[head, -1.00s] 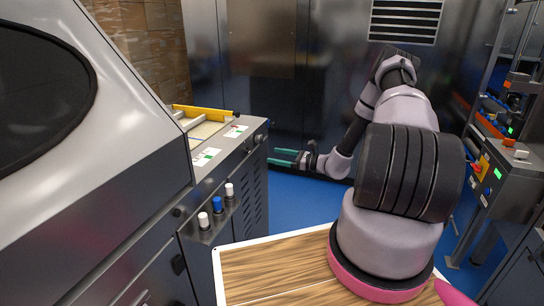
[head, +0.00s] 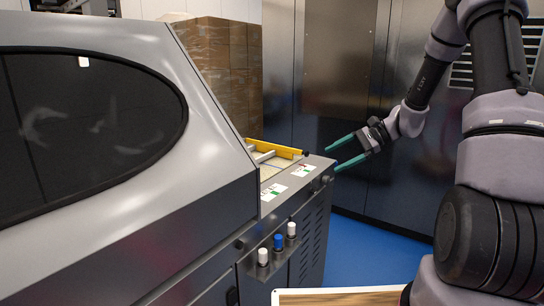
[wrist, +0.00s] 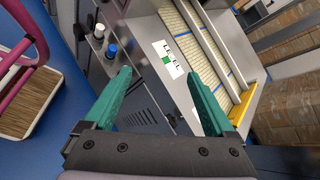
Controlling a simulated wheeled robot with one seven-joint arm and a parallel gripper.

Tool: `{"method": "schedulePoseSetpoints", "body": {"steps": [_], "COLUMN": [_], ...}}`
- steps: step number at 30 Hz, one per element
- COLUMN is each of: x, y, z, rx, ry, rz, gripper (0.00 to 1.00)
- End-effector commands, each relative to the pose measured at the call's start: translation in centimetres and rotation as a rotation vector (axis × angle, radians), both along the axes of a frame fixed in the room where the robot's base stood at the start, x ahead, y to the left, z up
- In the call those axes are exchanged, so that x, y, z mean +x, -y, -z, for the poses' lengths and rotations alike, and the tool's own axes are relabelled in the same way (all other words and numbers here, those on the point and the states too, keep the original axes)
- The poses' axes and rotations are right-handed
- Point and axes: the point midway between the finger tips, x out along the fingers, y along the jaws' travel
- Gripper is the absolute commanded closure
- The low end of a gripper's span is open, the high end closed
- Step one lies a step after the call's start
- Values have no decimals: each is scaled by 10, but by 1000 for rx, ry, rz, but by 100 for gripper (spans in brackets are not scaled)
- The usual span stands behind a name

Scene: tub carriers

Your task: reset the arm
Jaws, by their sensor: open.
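My gripper (head: 342,153) is open and empty, its two green fingers spread apart in the head view. It points left, near the right end of the grey machine, and touches nothing that I can see. In the wrist view my gripper (wrist: 160,85) reaches in from the bottom with a wide gap between its fingers. Beyond the gap are the machine's dark side and a white label (wrist: 170,60). My arm stands at the right of the head view, bent up and over to the left.
The grey machine (head: 150,240) fills the left, with a yellow-edged conveyor bed (head: 275,152) and several capped knobs (head: 278,241) on its front. Stacked cardboard boxes (head: 225,70) stand behind it. Metal cabinets (head: 335,60) stand at the back. Blue floor (head: 370,250) is clear between.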

Motion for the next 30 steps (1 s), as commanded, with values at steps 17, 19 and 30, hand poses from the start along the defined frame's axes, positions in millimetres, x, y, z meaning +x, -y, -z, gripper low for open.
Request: {"method": "schedulePoseSetpoints", "body": {"steps": [17,19,30], "x": [-140,-157,-232], "y": [2,6,32], "z": [-144,-157,-204], "rx": [-631,-699,-971], "ry": [436,498,796], "rz": [-294,-310,-331], "gripper": [10,10,10]}}
